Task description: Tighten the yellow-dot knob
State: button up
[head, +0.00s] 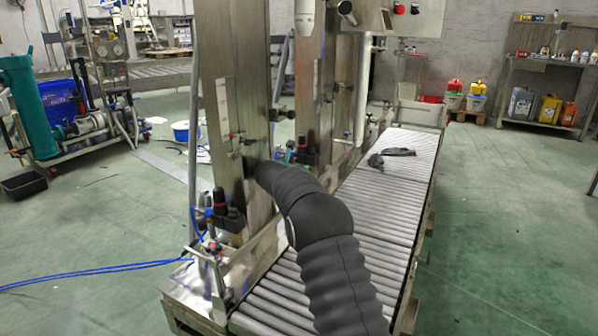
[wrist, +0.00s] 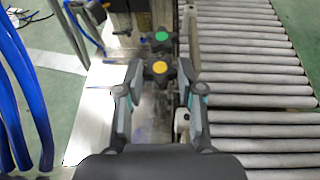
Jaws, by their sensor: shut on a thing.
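The yellow-dot knob (wrist: 159,67) is a dark lobed knob with a yellow centre, in the middle of the wrist view. My gripper (wrist: 159,68) has one finger on each side of it and is shut on it, with the tips at its lobes. A similar knob with a green dot (wrist: 161,38) sits just beyond it. The yellow-dot knob's stem and underside are hidden. In the head view my black arm reaches to the steel column, and I cannot make out the gripper or the knobs there.
A roller conveyor (wrist: 250,65) runs along the right of the wrist view. Blue hoses (wrist: 28,105) hang at the left. In the head view a steel column (head: 232,90) stands by the conveyor, with a dark object (head: 398,152) lying on the rollers. Open green floor is at right.

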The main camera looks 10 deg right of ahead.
jog(key=o, duration=1.2)
jog(key=shift+c, duration=0.2)
jog(key=shift+f+b, duration=0.1)
jog(key=shift+b, duration=0.25)
